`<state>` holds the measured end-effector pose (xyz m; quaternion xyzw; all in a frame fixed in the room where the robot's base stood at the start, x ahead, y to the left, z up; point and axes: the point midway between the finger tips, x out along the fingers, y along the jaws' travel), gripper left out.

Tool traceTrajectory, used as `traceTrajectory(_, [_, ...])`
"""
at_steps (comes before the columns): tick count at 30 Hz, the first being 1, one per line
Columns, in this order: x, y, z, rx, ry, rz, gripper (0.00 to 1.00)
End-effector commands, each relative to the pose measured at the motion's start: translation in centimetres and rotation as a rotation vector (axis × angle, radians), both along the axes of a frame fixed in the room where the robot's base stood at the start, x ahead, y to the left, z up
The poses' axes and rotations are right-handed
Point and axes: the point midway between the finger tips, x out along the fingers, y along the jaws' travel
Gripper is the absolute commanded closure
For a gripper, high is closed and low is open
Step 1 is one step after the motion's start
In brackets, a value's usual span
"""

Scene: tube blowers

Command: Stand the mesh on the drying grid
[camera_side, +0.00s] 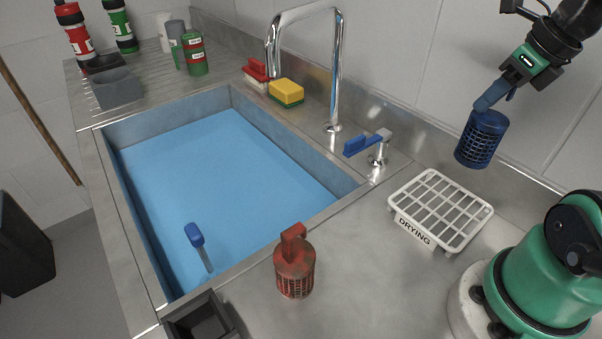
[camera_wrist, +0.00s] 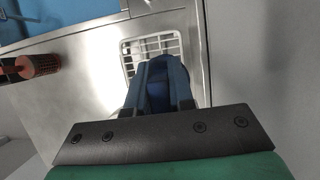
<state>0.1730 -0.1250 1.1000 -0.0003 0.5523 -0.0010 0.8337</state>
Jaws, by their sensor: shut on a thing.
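A dark blue mesh cylinder (camera_side: 481,141) hangs roughly upright from my gripper (camera_side: 494,97), which is shut on its top handle. The mesh is in the air, apart from the counter. In the side view it appears above and to the right of the white drying grid (camera_side: 414,231), which has a "DRYING" label on its front. In the wrist view the drying grid (camera_wrist: 127,62) shows beyond my gripper (camera_wrist: 160,75); the fingers and the blue mesh (camera_wrist: 157,88) cover part of it. No object stands on the visible part of the grid.
A red mesh cylinder (camera_side: 294,269) stands on the counter left of the grid. A sink of blue liquid (camera_side: 220,170) lies further left, with a tall faucet (camera_side: 337,75) and blue-handled tap (camera_side: 367,142) behind. Counter around the grid's front is clear.

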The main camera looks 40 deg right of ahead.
Motion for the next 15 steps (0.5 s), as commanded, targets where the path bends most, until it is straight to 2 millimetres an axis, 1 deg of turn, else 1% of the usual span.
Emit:
traceTrajectory(1, [0.0,0.0,-1.3,0.000,0.000,0.001,1.00])
traceTrajectory(4, [0.0,0.0,-3.2,0.000,0.000,0.001,1.00])
traceTrajectory(6, [0.1,0.0,-4.0,0.000,0.000,0.001,1.00])
traceTrajectory(11, [0.0,0.0,-5.0,0.000,0.000,0.002,1.00])
traceTrajectory(15, [0.1,-0.1,-6.4,0.000,0.000,0.002,1.00])
